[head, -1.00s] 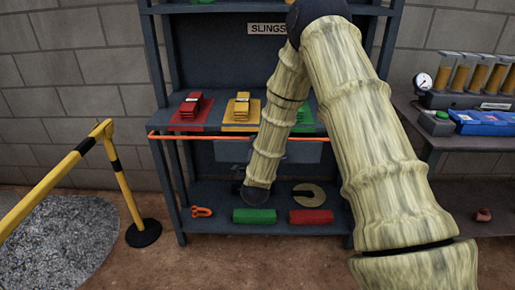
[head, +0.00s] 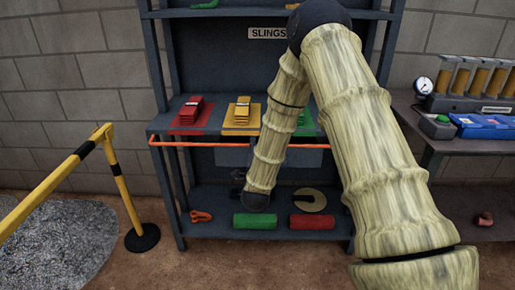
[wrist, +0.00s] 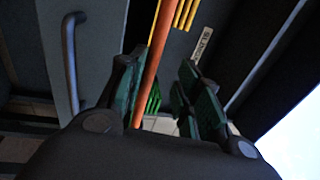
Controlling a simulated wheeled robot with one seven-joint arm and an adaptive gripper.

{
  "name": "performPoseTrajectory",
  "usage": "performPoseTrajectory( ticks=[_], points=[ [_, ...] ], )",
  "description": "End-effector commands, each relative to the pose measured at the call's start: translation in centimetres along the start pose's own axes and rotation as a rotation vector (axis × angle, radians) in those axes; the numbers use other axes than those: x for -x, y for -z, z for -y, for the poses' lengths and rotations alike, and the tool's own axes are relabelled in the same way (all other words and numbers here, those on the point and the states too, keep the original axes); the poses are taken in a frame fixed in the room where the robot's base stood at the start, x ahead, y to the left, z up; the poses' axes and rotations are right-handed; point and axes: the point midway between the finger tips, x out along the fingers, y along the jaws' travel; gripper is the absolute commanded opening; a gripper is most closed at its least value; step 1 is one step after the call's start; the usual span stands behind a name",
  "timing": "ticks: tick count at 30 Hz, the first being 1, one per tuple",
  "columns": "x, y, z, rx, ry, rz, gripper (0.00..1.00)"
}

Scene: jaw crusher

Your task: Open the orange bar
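The orange bar (head: 190,144) runs level across the front of the blue-grey rack, just below the shelf with the slings. My forearm hides part of it. My gripper (head: 238,182) shows only as small dark parts below the bar, beside the lower end of my forearm. In the wrist view, my gripper (wrist: 163,85) has its two green-padded fingers apart. The orange bar (wrist: 157,62) passes through the space between them, closer to the left finger. I cannot tell whether it touches that finger.
Red (head: 193,108), yellow (head: 242,112) and green slings lie on the shelf. A yellow barrier (head: 120,180) stands left; a workbench (head: 435,150) stands right.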

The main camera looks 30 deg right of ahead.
Motion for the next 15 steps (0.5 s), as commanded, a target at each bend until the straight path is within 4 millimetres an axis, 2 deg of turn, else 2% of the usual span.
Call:
performPoseTrajectory(
  ticks=[5, 8, 15],
  points=[
    [0.4, 0.0, -0.1, 0.001, -0.002, 0.000, 0.34],
    [1.3, 0.0, -0.1, 0.001, -0.003, 0.000, 0.34],
    [5.4, 0.0, -0.2, 0.000, -0.004, 0.001, 0.34]
  ],
)
